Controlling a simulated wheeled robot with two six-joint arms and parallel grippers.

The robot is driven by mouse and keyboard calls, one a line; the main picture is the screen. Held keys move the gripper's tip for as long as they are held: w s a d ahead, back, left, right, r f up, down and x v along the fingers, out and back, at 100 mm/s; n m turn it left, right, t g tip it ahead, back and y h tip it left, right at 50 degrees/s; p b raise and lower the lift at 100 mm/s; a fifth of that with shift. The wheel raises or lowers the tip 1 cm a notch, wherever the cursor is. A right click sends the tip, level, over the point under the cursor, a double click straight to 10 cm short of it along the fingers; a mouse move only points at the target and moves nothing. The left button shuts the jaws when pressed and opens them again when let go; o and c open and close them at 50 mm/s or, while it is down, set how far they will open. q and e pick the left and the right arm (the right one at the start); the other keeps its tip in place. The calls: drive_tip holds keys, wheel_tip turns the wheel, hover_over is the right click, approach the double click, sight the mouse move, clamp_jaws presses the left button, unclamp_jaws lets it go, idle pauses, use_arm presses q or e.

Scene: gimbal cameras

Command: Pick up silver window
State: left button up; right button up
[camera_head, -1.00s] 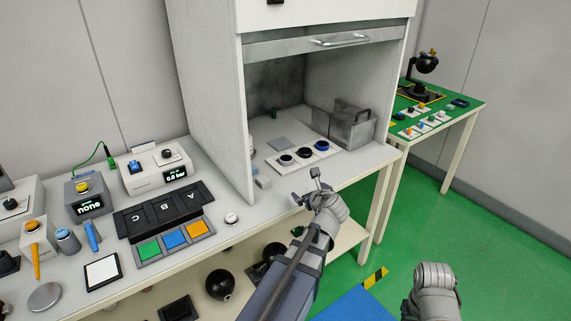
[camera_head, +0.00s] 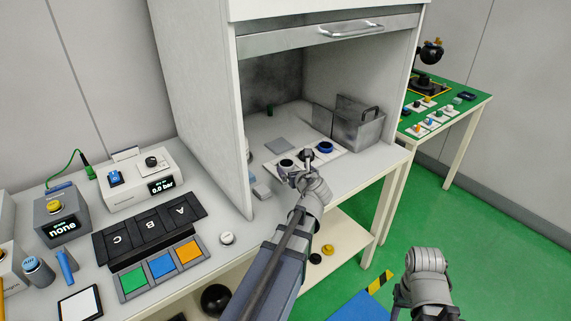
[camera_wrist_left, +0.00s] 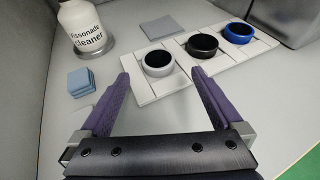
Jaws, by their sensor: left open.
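The silver window (camera_wrist_left: 158,63) is a round ring with a light rim and dark middle, lying on the left end of a white slatted holder (camera_wrist_left: 150,90) inside the cabinet. It also shows in the head view (camera_head: 286,165). A black window (camera_wrist_left: 202,46) and a blue window (camera_wrist_left: 239,33) lie beside it. My left gripper (camera_wrist_left: 161,74) is open and empty, its fingertips pointing at the silver window, one to each side in the picture, just short of it. Contact is not visible. My right gripper (camera_head: 403,297) is low at the right, mostly hidden by its own wrist.
A cleaner bottle (camera_wrist_left: 83,28) and stacked blue-grey pads (camera_wrist_left: 81,81) stand left of the holder. A flat grey pad (camera_wrist_left: 162,27) lies behind. A metal box (camera_head: 359,128) stands at the right. The cabinet's side wall (camera_head: 198,110) and raised sash (camera_head: 330,35) bound the opening.

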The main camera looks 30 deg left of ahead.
sight(287, 164)
use_arm(q)
drive_tip(key=shift+b+x, duration=1.4)
drive_tip(key=shift+x, duration=2.5)
drive_tip(key=shift+s, duration=0.15)
drive_tip(key=shift+c, duration=0.5)
drive_tip(key=c, duration=1.2)
drive_tip(key=shift+c, duration=0.2)
wheel_tip(287, 164, up, 10)
drive_tip(key=p, duration=1)
